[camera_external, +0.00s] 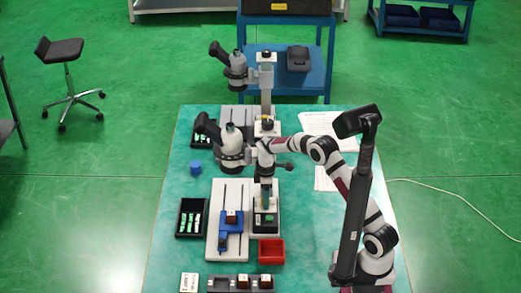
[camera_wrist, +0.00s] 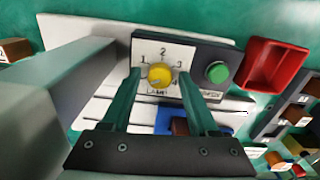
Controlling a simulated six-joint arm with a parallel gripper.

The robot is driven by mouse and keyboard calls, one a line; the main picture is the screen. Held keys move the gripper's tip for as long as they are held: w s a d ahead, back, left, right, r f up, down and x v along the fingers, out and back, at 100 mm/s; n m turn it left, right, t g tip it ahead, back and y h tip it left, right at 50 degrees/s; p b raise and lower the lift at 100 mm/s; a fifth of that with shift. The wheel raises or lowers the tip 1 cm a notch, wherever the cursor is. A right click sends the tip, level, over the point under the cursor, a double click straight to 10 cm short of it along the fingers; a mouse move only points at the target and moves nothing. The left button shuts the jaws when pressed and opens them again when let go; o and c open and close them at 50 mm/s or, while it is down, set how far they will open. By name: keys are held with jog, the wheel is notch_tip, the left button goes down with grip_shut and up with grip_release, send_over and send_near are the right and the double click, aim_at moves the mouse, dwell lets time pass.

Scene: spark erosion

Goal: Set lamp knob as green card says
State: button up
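The yellow lamp knob (camera_wrist: 161,76) sits on a pale dial plate (camera_wrist: 188,55) with the numbers 1 to 4 around it. I cannot clearly tell which number it points at. My gripper (camera_wrist: 159,76) is open, with one finger on each side of the knob and small gaps visible. In the external view my gripper (camera_external: 265,203) points down over the dark control box, and the knob is hidden. A white card (camera_external: 189,282) with small lettering lies at the table's front left; I cannot read it surely. I cannot make out a green card.
A green button (camera_wrist: 217,72) sits right of the dial, with a red tray (camera_wrist: 272,66) beyond; the tray also shows in the external view (camera_external: 271,251). A microscope (camera_external: 231,145) stands close behind my gripper. A blue fixture (camera_external: 231,232) and a black tray (camera_external: 191,234) lie left.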

grip_shut()
jog(key=m, duration=0.5)
jog(key=shift+m, duration=0.3)
jog(key=m, duration=0.6)
jog(key=shift+r, duration=0.1)
jog(key=m, duration=0.6)
jog(key=shift+m, duration=0.3)
jog(key=m, duration=0.5)
jog(key=shift+m, duration=0.4)
